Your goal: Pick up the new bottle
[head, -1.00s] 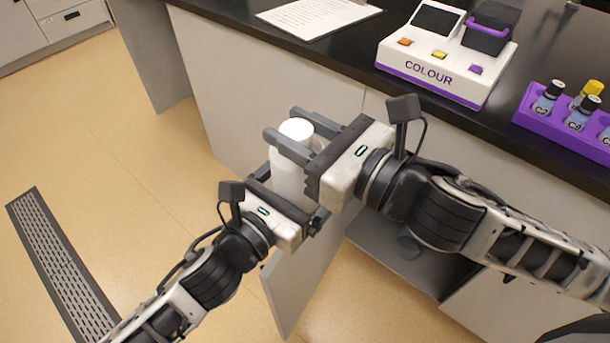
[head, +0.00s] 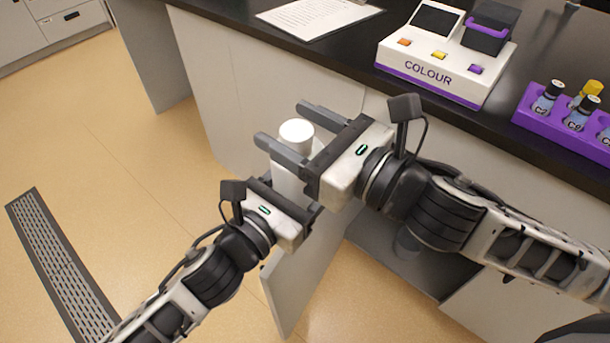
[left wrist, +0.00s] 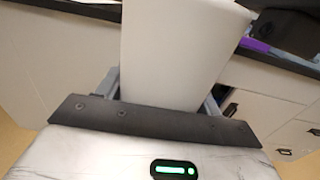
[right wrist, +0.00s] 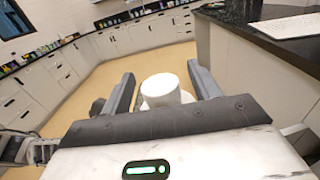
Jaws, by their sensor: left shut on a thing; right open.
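The new bottle is a plain white cylinder with a white top (head: 297,131), upright in front of the bench in the head view. My left gripper (head: 286,196) is shut on its body; the white body (left wrist: 178,55) fills the middle of the left wrist view. My right gripper (head: 281,122) is open, its two fingers apart on either side of the bottle's upper part. The right wrist view shows the bottle's top (right wrist: 162,88) between the open fingers, with gaps beside it. The bottle's lower part is hidden behind my left gripper.
An open cabinet door (head: 300,275) stands below the bottle, and a grey round thing (head: 406,243) sits in the cabinet, partly behind my right arm. The black bench holds a COLOUR meter (head: 440,72), a purple rack (head: 560,135) of small bottles and a paper sheet (head: 312,15).

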